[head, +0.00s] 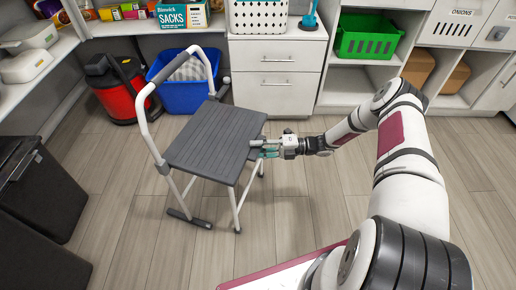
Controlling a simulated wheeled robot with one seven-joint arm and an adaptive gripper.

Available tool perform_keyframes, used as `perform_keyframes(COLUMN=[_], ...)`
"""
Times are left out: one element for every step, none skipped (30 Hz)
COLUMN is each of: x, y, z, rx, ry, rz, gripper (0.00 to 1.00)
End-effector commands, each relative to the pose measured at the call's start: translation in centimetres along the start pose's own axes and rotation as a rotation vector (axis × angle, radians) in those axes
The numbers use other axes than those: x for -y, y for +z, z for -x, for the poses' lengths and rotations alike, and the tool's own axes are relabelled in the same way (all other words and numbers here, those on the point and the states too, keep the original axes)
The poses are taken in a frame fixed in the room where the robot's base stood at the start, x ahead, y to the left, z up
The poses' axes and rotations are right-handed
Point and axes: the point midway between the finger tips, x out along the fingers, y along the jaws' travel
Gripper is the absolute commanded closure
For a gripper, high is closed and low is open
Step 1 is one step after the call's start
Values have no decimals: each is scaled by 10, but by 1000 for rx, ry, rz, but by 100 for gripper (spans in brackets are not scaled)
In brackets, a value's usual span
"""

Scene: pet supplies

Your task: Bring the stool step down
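The step stool (213,137) stands upright on the floor left of centre. It has a dark grey ribbed platform, pale metal legs and a white hooped handrail with dark grips along its far left side. A dark bar (188,217) lies low by its front left legs. I cannot make out a separate lower step. My gripper (264,148) reaches in from the right, with its teal-tipped fingers at the platform's right edge. The fingers overlap the edge in view, but whether they touch or grip it is too small to tell.
A white drawer cabinet (277,92) stands behind the stool. A blue bin (190,95) and a red and black canister (118,93) are behind it to the left. Dark bins (45,190) stand at the left. The floor (300,205) around the stool's right side is clear.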

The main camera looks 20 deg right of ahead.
Motion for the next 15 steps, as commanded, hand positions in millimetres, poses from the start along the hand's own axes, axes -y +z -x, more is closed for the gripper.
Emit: perform_keyframes(x=[0, 0, 0, 0, 0, 0, 0, 0, 0, 0, 0, 0, 0, 0, -1], y=[0, 0, 0, 0, 0, 0, 0, 0, 0, 0, 0, 0, 0, 0, 0], z=[0, 0, 0, 0, 0, 0, 0, 0, 0, 0, 0, 0, 1, 1, 1], rx=[0, 0, 0, 0, 0, 0, 0, 0, 0, 0, 0, 0, 0, 0, 0], ry=[0, 0, 0, 0, 0, 0, 0, 0, 0, 0, -1, -1, -1, -2, -4], rz=[0, 0, 0, 0, 0, 0, 0, 0, 0, 0, 0, 0, 0, 0, -1], gripper=[67, 67, 67, 69, 76, 85, 92, 98, 100, 100, 100, 100, 100, 100, 100])
